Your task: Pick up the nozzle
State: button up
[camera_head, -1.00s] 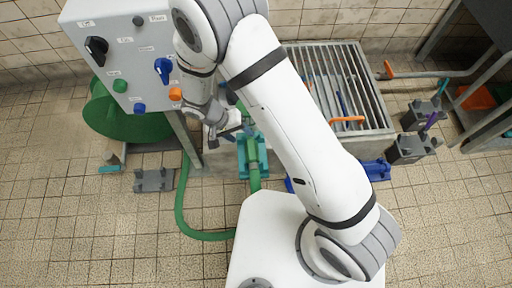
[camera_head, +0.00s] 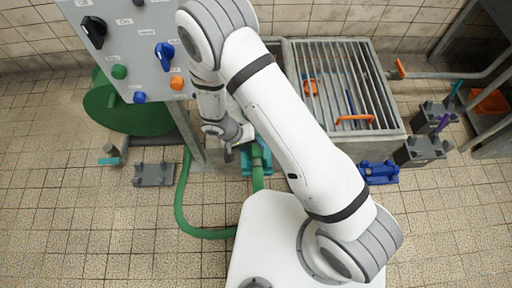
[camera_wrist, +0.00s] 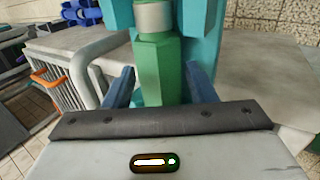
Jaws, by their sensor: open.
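The green nozzle (camera_wrist: 160,70) stands between my two blue fingers in the wrist view, with a pale grey band near its top in that picture. My gripper (camera_wrist: 159,76) is open, with one finger on each side of the nozzle; I cannot tell whether either finger touches it. A teal holder (camera_wrist: 203,30) rises around and behind the nozzle. In the head view the teal holder (camera_head: 262,167) sits beside my gripper (camera_head: 229,154), and the nozzle there is partly hidden by my arm. A green hose (camera_head: 181,208) runs from the holder and loops across the floor.
A control panel (camera_head: 134,42) with knobs hangs above left of my gripper. A grated basin (camera_head: 391,143) stands to the right, with an orange-handled item (camera_head: 354,118) on it. A grey bracket (camera_head: 154,175) lies on the floor at left. The tiled floor at lower left is clear.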

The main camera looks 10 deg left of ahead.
jog(key=shift+c, duration=0.5)
jog(key=c, duration=0.9)
jog(key=shift+r, duration=0.15)
